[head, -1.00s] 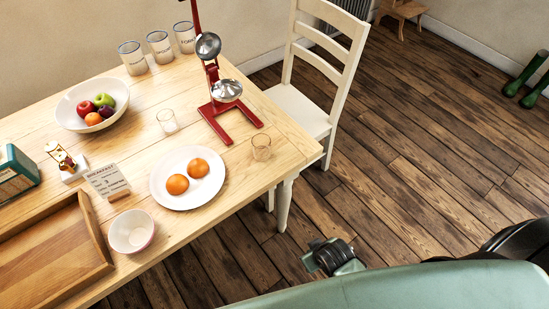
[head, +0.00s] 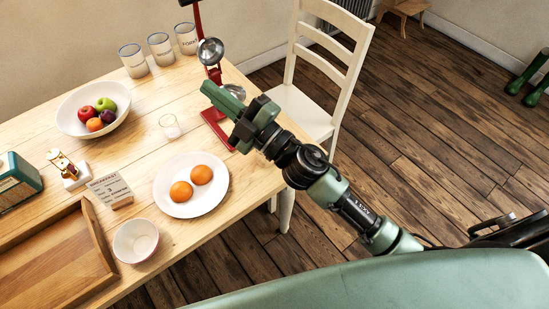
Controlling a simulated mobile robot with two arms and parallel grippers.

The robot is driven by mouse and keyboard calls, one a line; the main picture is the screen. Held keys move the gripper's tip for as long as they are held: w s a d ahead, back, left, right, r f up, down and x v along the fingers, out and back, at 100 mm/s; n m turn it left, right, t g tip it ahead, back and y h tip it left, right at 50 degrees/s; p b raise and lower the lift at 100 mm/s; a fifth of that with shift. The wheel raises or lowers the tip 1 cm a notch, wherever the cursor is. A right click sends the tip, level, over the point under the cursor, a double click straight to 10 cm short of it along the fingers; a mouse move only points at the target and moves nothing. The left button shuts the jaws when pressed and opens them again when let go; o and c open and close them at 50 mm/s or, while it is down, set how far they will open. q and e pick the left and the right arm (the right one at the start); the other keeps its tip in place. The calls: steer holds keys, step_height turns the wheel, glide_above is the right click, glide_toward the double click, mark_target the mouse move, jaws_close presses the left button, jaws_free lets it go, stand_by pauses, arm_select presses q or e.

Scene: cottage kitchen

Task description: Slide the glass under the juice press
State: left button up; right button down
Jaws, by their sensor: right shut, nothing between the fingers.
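The red juice press (head: 213,122) stands near the table's back right edge, its middle partly covered by my right gripper. A small clear glass (head: 170,127) stands upright to the left of the press base. A second clear glass, seen earlier to the right of the press near the table edge, is now hidden behind my right arm. My right gripper (head: 217,93) is shut and empty, in front of the press in this view. I cannot tell whether it touches the press. My left gripper is not in view.
A white plate with two oranges (head: 181,192) lies in front of the press. A fruit bowl (head: 68,118), several canisters (head: 160,49), a pink bowl (head: 136,241), a small sign (head: 111,190) and a wooden tray (head: 97,239) stand around. A white chair (head: 329,62) stands behind.

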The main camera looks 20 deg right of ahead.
steer(key=s+a+n+g+y, duration=0.65)
steer(key=a+n+g, duration=0.25)
steer(key=n+g, duration=0.4)
steer(key=s+f+n+g+h, duration=0.45)
steer(key=f+n+h, duration=0.2)
steer(key=f, duration=0.25)
steer(key=w+d+f+h, duration=0.2)
steer(key=d+f+h, duration=0.15)
steer(key=d, duration=0.35)
steer(key=w+d+f+n+h, duration=0.1)
steer(key=w+d+f+h, duration=0.1)
steer(key=d+h, duration=0.45)
steer(key=w+d+f+h, duration=0.2)
steer(key=d+f+h, duration=0.1)
steer(key=d, duration=0.6)
steer(key=f+p, duration=0.1)
steer(key=f, duration=0.4)
steer(key=f+p, duration=0.1)
steer(key=f, duration=0.3)
steer(key=shift+s+a+f+p, duration=0.1)
steer(key=shift+s+f+p, duration=0.1)
steer(key=shift+f+p, duration=0.15)
steer(key=w, duration=0.1)
steer(key=w+a, duration=0.1)
steer(key=shift+w+r+p, duration=0.2)
steer(key=shift+w+p, duration=0.1)
steer(key=shift+w+a+f, duration=0.1)
steer(key=shift+w+a, duration=0.1)
steer(key=shift+w, duration=0.55)
